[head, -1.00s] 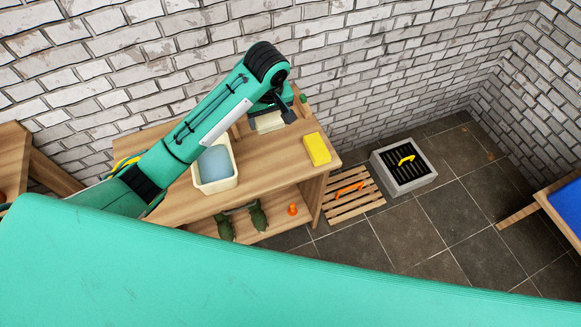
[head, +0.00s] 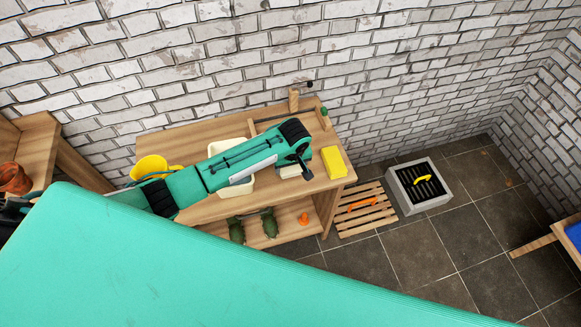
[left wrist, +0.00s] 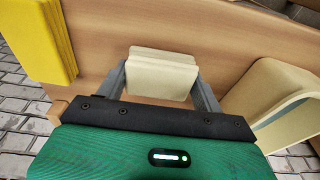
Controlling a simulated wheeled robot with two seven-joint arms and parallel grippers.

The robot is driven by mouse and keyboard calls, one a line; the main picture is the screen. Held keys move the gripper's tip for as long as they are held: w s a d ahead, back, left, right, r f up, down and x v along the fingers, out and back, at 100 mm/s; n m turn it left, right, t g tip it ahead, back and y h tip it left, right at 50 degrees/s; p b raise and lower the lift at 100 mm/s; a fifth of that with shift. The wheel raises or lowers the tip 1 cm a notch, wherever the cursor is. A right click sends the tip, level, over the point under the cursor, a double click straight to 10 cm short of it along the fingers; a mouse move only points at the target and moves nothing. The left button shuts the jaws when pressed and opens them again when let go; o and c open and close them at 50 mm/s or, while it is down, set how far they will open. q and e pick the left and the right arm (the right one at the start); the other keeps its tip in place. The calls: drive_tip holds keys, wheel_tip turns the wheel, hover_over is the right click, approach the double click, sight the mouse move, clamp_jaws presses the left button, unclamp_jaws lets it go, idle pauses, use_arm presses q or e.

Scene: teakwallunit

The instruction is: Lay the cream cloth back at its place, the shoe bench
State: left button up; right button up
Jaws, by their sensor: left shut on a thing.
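The cream cloth (head: 290,171) is a small folded block at the wooden bench (head: 200,140) with a lower shelf, partly hidden by my left arm. In the left wrist view the cloth (left wrist: 162,73) lies between the two fingers of my left gripper (left wrist: 162,85), which is shut on it. In the head view the left gripper (head: 303,168) is over the bench top, between the cream basin and the yellow block. I cannot tell whether the cloth touches the wood. My right gripper is not in view.
The yellow block (head: 333,162) stands at the bench's right end, and the cream basin (head: 238,184) is left of the cloth. A yellow container (head: 150,168) is further left. Green shoe-like things (head: 269,223) sit on the lower shelf. A slatted rack (head: 367,211) lies on the floor.

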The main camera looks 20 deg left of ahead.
sight(292, 170)
use_arm(q)
drive_tip(key=shift+f, duration=0.85)
drive_tip(key=shift+f, duration=0.1)
drive_tip(key=o, duration=0.8)
wheel_tip(292, 170, up, 12)
drive_tip(key=s+d, duration=0.1)
drive_tip(key=shift+s+b, duration=0.2)
drive_tip(key=shift+b, duration=0.15)
